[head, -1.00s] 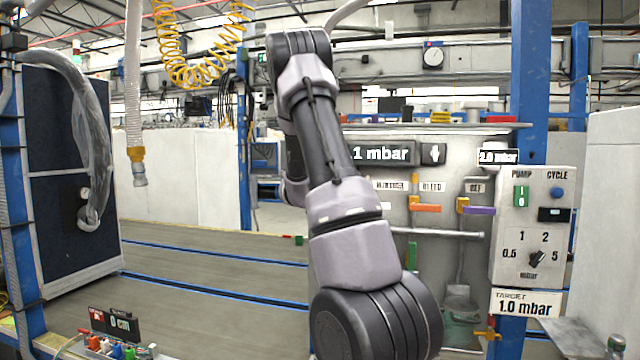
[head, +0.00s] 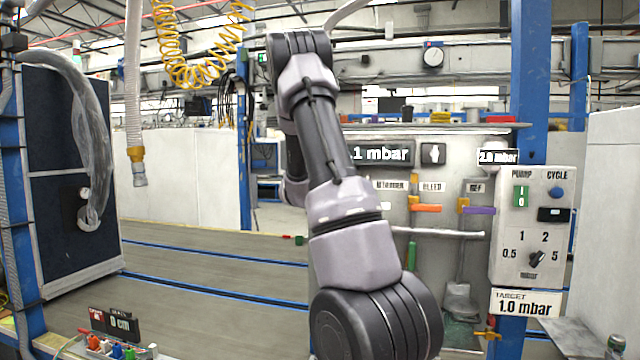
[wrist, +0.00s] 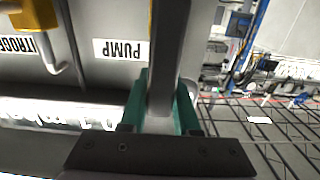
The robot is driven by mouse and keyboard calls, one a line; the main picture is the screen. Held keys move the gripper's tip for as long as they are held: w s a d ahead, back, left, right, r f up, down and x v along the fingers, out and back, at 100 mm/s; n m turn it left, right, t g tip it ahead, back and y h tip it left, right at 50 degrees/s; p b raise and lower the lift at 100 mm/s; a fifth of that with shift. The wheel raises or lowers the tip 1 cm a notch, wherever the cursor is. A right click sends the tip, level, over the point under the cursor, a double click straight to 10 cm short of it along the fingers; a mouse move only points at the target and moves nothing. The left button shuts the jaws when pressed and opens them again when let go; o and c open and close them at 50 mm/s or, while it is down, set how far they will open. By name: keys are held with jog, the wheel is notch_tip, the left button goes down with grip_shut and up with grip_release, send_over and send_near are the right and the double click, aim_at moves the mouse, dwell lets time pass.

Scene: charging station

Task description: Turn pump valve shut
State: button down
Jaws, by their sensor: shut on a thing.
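In the wrist view, my gripper (wrist: 160,100) has teal fingers closed on a grey bar-like handle (wrist: 168,50). The handle runs from the top of the picture down between the fingers. An upside-down PUMP label (wrist: 122,50) is on the grey panel just left of it, so the handle appears to be the pump valve's. How far the valve is turned cannot be told. In the head view, my arm hides the gripper and this valve.
In the head view, the valves with an orange handle (head: 427,208) and a purple handle (head: 478,210) are right of my arm. A control box (head: 533,225) and a TARGET 1.0 mbar sign (head: 527,303) are farther right. A partly hidden display (head: 382,153) reads ".1 mbar".

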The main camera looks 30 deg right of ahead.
jog(key=shift+s+d+f+m, duration=0.35)
jog(key=shift+s+d+m, duration=0.25)
jog(key=shift+m, duration=0.85)
jog(key=shift+s+d+f+m, duration=0.3)
jog(key=shift+s+d+m, duration=0.25)
jog(key=shift+m, duration=0.95)
jog(key=shift+s+d+f+m, duration=0.4)
jog(key=shift+s+m, duration=0.25)
jog(key=shift+m, duration=0.8)
jog(key=c, duration=0.6)
grip_release()
jog(key=shift+c, duration=0.2)
jog(key=shift+d, duration=0.1)
jog(key=shift+s+f, duration=0.1)
